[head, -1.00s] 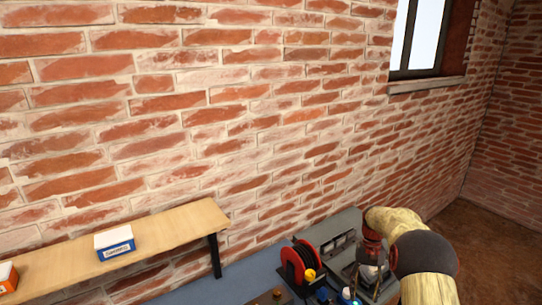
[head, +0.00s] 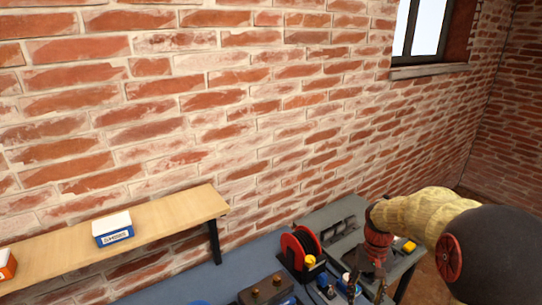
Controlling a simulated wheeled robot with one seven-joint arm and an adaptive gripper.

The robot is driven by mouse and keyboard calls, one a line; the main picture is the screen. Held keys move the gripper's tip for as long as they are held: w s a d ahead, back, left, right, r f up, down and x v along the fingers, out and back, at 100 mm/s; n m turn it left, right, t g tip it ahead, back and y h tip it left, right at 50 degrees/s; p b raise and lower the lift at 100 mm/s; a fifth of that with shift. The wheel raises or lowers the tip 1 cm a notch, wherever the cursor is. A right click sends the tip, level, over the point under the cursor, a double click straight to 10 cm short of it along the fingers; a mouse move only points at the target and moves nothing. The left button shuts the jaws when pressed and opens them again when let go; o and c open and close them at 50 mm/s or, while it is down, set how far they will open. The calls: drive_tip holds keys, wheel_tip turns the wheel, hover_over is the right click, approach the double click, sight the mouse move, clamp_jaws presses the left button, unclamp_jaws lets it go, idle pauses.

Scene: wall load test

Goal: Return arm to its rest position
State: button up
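My arm reaches in from the right edge in the head view, with tan padded links and a large dark joint. My gripper (head: 366,288) points down over the right part of the blue-grey workbench (head: 232,266). Its two dark fingers are apart, and I see nothing held between them. The fingertips are close to the lower picture edge, so I cannot tell whether they touch anything.
A wooden wall shelf (head: 172,215) holds a white and blue box (head: 113,230) and an orange box (head: 6,264). A red cable reel (head: 300,250), a battery-like block (head: 266,290) and small parts crowd the bench near my gripper. A brick wall stands behind.

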drive_tip(key=s+a+r+n+t+b, duration=0.1)
drive_tip(key=s+a+r+t+b, duration=0.1)
drive_tip(key=s+r, duration=0.5)
drive_tip(key=s+a+r+n+t+b, duration=0.1)
drive_tip(key=s+a+r+t, duration=0.4)
drive_tip(key=s, duration=1)
wheel_tip(320, 180, up, 2)
drive_tip(key=shift+a+t+b, duration=0.3)
drive_tip(key=shift+a+b, duration=0.2)
drive_tip(key=shift+a, duration=0.1)
drive_tip(key=shift+w, duration=0.1)
idle(2.9)
